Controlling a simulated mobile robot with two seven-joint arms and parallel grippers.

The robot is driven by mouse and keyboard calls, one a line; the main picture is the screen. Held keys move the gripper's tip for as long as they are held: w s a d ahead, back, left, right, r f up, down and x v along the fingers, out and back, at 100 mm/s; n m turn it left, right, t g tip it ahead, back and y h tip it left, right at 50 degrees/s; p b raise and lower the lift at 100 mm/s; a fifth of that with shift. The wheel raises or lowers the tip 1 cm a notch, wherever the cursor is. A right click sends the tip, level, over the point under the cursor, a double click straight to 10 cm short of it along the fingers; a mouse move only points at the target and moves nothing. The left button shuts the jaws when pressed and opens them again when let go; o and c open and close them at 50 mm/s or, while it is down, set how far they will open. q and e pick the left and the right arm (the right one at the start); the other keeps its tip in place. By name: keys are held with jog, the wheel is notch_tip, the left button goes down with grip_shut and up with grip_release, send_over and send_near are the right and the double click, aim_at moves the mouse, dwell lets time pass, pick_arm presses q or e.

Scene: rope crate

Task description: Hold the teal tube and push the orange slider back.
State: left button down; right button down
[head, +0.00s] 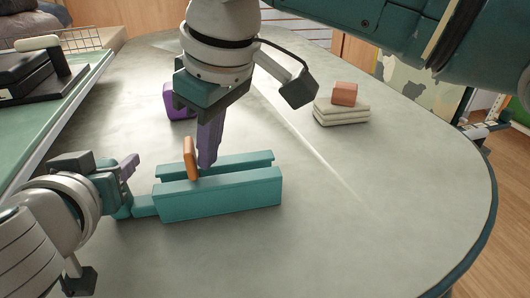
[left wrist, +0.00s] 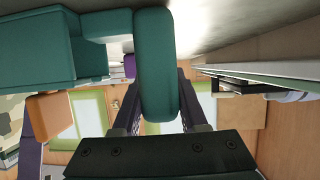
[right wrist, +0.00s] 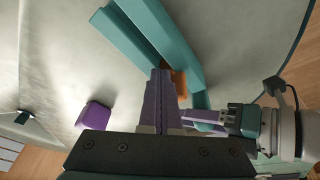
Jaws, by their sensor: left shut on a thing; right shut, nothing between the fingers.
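The teal tube (head: 225,196) lies on the table as a long channel with two side walls. The orange slider (head: 190,158) stands upright between the walls, towards the tube's left end. My left gripper (head: 127,182) is shut on the teal handle at that end; the handle (left wrist: 156,65) shows between the purple fingers in the left wrist view. My right gripper (head: 207,163) is shut and empty, its fingertips low in the channel just right of the slider. In the right wrist view the slider (right wrist: 180,83) is close beside the fingertips; whether they touch, I cannot tell.
A purple block (head: 178,101) sits behind the tube. Folded cloths (head: 340,112) with a reddish block (head: 344,93) on top lie at the back right. A green-topped surface with a black device (head: 40,78) is at the left. The table's right side is clear.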

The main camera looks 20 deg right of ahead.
aim_at(214, 172)
jog(key=shift+r, duration=0.1)
jog(key=shift+d+r, duration=0.1)
jog(key=shift+r, duration=1.55)
jog(key=r, duration=0.1)
jog(key=d+r, duration=0.1)
jog(key=r, duration=0.1)
jog(key=shift+r, duration=0.25)
pick_arm(q)
jog(key=shift+c, duration=1.8)
grip_release()
jog(key=shift+s, duration=0.1)
jog(key=v, duration=1.2)
